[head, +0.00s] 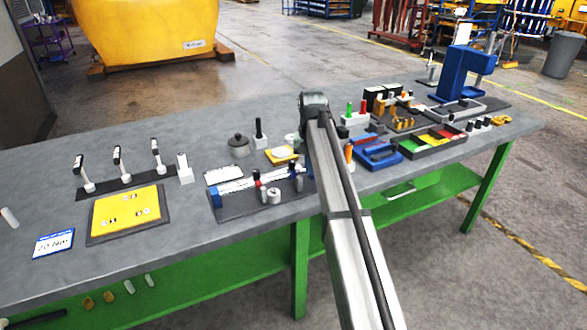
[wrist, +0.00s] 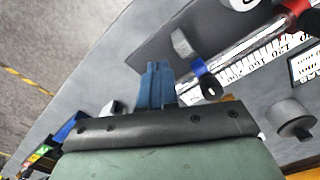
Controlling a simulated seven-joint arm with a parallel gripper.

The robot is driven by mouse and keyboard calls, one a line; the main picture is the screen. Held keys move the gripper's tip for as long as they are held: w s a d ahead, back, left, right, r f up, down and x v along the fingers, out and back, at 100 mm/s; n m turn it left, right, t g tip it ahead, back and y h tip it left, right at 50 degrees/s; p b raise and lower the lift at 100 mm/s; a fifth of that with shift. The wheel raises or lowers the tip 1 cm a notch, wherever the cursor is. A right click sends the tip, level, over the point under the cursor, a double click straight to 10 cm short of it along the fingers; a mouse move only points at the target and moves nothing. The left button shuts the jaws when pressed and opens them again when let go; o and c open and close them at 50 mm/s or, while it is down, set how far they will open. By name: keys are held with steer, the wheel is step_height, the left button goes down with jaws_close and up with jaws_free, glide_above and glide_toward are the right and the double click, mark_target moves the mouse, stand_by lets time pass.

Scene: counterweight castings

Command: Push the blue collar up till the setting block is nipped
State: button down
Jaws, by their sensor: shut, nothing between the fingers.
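The measuring rail (head: 238,185) with a white printed scale lies on a dark board on the bench; its scale also shows in the wrist view (wrist: 265,52). The blue collar (wrist: 200,68), with a dark ring-shaped end, sits on the rail close to my gripper (wrist: 155,68). The gripper's blue fingers are together and empty, beside the collar; I cannot tell whether they touch it. A red collar (head: 257,179) is farther left along the rail. A pale cylinder (head: 273,195) stands in front of the rail, apart from the blue collar; I cannot tell if it is the setting block. My arm hides the gripper in the head view.
A lidded grey pot (head: 238,146) stands behind the rail and a small white card (head: 223,175) lies nearby. A yellow panel (head: 126,213) lies to the left. The bench front edge is close.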

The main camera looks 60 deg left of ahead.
steer(key=shift+f, duration=0.3)
stand_by(0.4)
steer(key=shift+f, duration=1.4)
steer(key=shift+s, duration=3.7)
stand_by(1.2)
steer(key=shift+w, duration=0.3)
steer(key=shift+w, duration=0.4)
